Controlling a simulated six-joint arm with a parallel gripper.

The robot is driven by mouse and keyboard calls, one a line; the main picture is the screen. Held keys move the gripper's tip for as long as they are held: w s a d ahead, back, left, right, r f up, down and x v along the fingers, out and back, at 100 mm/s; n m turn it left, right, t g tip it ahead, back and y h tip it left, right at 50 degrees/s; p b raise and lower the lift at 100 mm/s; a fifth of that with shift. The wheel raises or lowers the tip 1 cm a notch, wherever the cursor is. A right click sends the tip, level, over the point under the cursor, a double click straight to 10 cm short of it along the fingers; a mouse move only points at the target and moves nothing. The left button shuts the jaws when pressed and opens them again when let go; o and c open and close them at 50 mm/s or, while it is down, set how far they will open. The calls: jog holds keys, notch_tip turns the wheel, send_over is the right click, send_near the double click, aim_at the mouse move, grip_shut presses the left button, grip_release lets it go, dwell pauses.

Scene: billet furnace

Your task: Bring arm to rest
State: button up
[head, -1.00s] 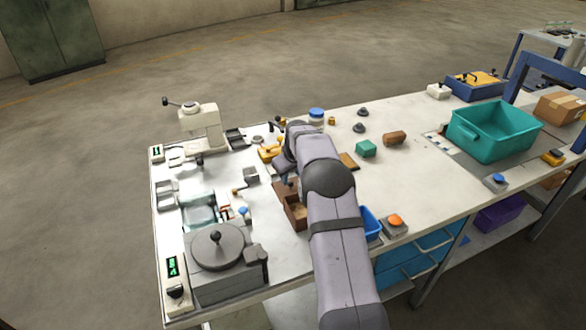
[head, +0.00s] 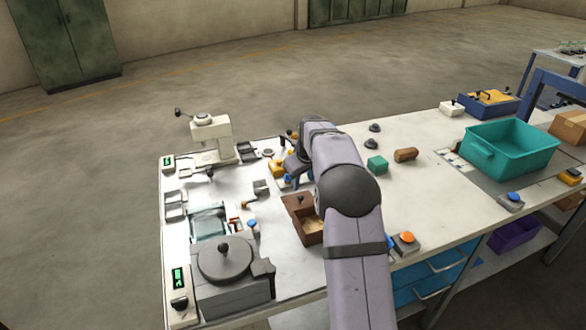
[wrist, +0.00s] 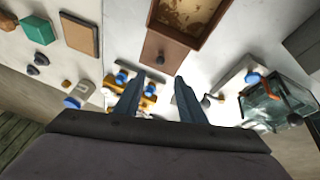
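My arm reaches over the bench (head: 440,190) from the front. My gripper (head: 288,172) is partly hidden behind its wrist in the head view. In the wrist view my gripper (wrist: 159,80) has its two blue-grey fingers apart, with nothing held between them. It hangs above the bench, near an orange fixture with blue parts (wrist: 140,98) that lies beyond the fingers. The orange fixture (head: 279,171) also shows beside the gripper in the head view.
A brown open-topped box (head: 308,228) stands close to the arm. A round-lidded grey unit (head: 225,262) and a white press (head: 212,140) are at left. A green block (head: 377,165), a brown cylinder (head: 405,155) and a teal bin (head: 512,150) are at right.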

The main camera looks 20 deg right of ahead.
jog(key=s+a+r+m+g+p, duration=0.1)
jog(key=s+a+p, duration=0.3)
jog(key=s, duration=0.9)
jog(key=s+a+r+g+p, duration=0.2)
jog(key=s+a+r+p, duration=0.2)
jog(key=s, duration=0.9)
jog(key=s+a+r+m+g+y+p, duration=0.1)
jog(key=s+a+p, duration=0.5)
jog(key=s, duration=0.7)
jog(key=shift+s+a+r+m+g, duration=0.3)
jog(key=shift+a+r+g, duration=0.1)
jog(key=shift+a+r, duration=0.6)
jog(key=shift+o, duration=0.5)
jog(key=shift+w+f, duration=0.1)
